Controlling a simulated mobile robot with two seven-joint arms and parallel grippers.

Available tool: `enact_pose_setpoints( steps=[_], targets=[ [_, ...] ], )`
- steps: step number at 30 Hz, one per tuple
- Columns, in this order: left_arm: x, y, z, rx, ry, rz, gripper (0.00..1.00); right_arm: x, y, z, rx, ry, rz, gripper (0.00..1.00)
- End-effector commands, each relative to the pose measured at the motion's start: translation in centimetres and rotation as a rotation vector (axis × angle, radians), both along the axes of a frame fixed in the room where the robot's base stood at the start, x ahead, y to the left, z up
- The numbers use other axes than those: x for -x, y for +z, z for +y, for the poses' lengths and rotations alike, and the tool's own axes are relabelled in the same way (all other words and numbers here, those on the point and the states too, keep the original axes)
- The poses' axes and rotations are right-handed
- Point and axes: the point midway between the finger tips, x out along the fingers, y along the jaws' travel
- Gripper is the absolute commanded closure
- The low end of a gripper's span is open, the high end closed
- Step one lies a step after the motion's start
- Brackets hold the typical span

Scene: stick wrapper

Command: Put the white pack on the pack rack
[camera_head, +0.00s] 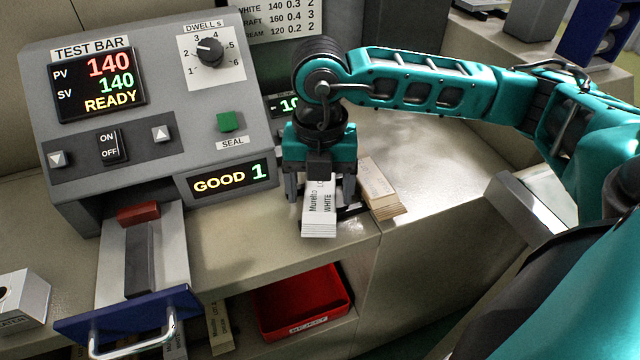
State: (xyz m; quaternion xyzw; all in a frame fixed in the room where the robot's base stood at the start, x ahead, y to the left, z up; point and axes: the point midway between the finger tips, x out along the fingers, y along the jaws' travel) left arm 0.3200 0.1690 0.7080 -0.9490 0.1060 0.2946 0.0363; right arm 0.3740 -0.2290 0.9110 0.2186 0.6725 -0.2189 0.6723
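The white pack (319,212), printed "Murello" and "WHITE", lies on the counter right of the test bar machine. It lies on or just above a low black piece (351,212) that looks like the pack rack, mostly hidden by the pack and gripper. My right gripper (320,190) points down over the pack, one finger on each side. A gap seems to show between fingers and pack, so it looks open; the far contact is hidden. A tan pack (378,188) lies just right of it. My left gripper is out of view.
The test bar machine (150,100) stands left, its display reading READY and GOOD 1. Its blue-fronted drawer (120,318) sticks out. A red reject bin (300,300) sits on the shelf below. The counter right of the tan pack (445,185) is clear.

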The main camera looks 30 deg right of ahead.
Motion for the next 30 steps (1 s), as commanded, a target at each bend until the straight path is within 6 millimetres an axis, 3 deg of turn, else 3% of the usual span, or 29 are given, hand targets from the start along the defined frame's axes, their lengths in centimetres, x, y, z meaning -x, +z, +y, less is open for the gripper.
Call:
enact_pose_setpoints(
  steps=[11,24,30],
  targets=[
    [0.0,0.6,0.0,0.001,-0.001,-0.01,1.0,-0.1,1.1,0.0,-0.002,0.0,-0.003,0.22],
    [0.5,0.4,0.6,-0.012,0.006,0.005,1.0,-0.1,10.1,0.1,-0.001,0.001,-0.005,0.22],
    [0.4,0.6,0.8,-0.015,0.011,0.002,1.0,0.0,12.1,0.0,0.0,0.001,-0.001,0.22]
  ],
)
